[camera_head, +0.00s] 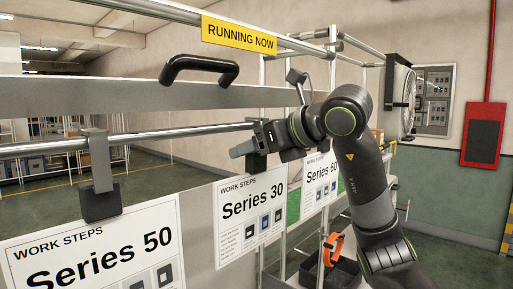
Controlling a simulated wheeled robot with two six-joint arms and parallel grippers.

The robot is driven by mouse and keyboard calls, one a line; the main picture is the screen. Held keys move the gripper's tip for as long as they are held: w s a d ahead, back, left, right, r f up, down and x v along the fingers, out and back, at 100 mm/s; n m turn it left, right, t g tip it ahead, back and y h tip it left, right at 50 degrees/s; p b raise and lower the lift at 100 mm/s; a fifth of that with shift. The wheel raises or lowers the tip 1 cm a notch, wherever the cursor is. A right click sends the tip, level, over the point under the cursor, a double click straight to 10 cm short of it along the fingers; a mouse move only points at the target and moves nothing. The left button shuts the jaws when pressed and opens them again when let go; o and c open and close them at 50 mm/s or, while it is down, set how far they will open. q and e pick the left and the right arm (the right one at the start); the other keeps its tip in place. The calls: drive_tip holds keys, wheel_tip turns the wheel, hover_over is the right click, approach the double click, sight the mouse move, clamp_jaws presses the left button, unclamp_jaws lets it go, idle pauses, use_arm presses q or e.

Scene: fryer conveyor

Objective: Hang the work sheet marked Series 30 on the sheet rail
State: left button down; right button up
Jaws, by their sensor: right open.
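The white work sheet marked Series 30 (251,212) hangs upright in the middle of the view, with a dark clip (256,164) at its top edge. My right gripper (241,150) is open at that clip, in front of the metal rail (150,134). The gripper covers the clip's upper part, so I cannot tell whether the clip touches the rail or the fingers. The Series 50 sheet (95,250) hangs from a clip on this rail at the near left. The Series 60 sheet (320,182) hangs farther right, partly behind my arm. My left gripper is out of view.
A yellow RUNNING NOW sign (239,35) is on the upper bar (160,11). A black handle (200,64) sits on the grey beam between the bars. A dark bin (345,270) with an orange item (333,249) stands low right. A fan (401,93) is behind.

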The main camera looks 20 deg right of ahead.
drive_tip(key=b+v, duration=0.6)
drive_tip(key=v, duration=1.1)
drive_tip(key=shift+s+d+b, duration=0.2)
drive_tip(key=shift+b, duration=0.1)
